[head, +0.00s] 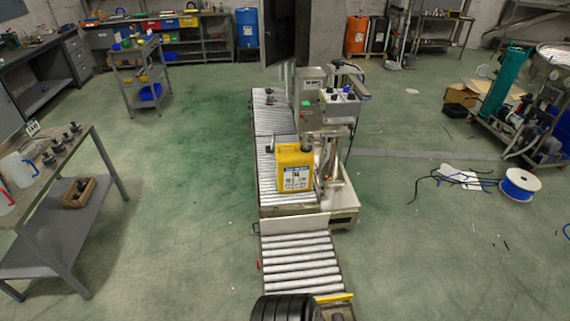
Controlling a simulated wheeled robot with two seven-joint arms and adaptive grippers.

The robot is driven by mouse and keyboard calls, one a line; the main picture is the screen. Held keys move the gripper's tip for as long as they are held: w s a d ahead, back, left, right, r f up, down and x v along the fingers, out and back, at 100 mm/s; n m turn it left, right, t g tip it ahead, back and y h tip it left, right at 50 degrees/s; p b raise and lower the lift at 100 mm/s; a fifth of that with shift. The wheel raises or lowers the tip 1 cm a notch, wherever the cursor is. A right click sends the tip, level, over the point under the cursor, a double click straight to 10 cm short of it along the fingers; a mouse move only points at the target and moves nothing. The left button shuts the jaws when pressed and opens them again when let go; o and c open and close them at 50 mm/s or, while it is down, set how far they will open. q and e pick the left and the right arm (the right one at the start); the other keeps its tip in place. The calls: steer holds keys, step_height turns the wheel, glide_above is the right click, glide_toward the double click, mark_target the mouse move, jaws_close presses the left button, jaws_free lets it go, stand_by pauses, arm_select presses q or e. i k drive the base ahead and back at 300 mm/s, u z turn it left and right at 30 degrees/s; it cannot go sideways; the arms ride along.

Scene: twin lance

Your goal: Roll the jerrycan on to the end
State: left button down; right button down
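The yellow jerrycan (293,168) stands upright on the roller conveyor (267,145), near the front of its far section. A white and blue label faces me, and there is a dark part at its top right. In front of it is a pale plate (294,224), then a nearer roller section (300,262). A yellow bar (335,298) crosses the right part of the near end. Neither of my grippers is in view.
A grey filling machine (340,108) stands close along the conveyor's right side. A bench (50,175) with jugs and dark fittings stands at left. A cable reel (520,185) and loose cables lie at right. The floor left of the conveyor is clear. A black ribbed thing hides the bottom centre.

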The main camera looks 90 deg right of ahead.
mark_target(294, 167)
steer(key=i, duration=1.45)
steer(key=z, duration=1.35)
